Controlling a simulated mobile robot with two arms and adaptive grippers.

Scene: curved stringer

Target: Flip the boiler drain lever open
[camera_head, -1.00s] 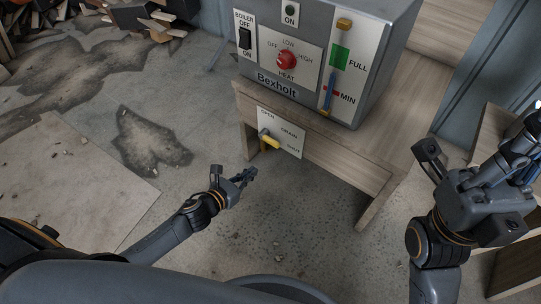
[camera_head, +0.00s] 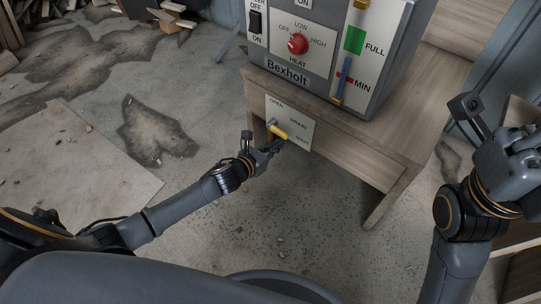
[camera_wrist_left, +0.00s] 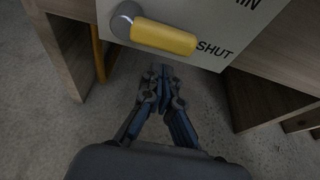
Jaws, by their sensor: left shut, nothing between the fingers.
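The boiler drain lever (camera_head: 279,132) is a yellow handle on a metal pivot. It is mounted on a white plate (camera_head: 301,125) marked OPEN, DRAIN and SHUT. The handle slants right and down from its pivot, with its end beside the word SHUT. It also shows in the left wrist view (camera_wrist_left: 165,38). My left gripper (camera_head: 274,147) is shut and empty, just below the lever. In the left wrist view its fingertips (camera_wrist_left: 161,72) are together under the handle, apparently apart from it. My right gripper (camera_head: 502,135) is at the right edge, partly cut off, far from the lever.
The grey Bexholt boiler box (camera_head: 330,60), with a red heat knob (camera_head: 298,44), stands on a wooden table (camera_head: 345,152) above the plate. A table leg (camera_head: 380,205) stands to the right. Debris (camera_head: 170,18) lies at the back left.

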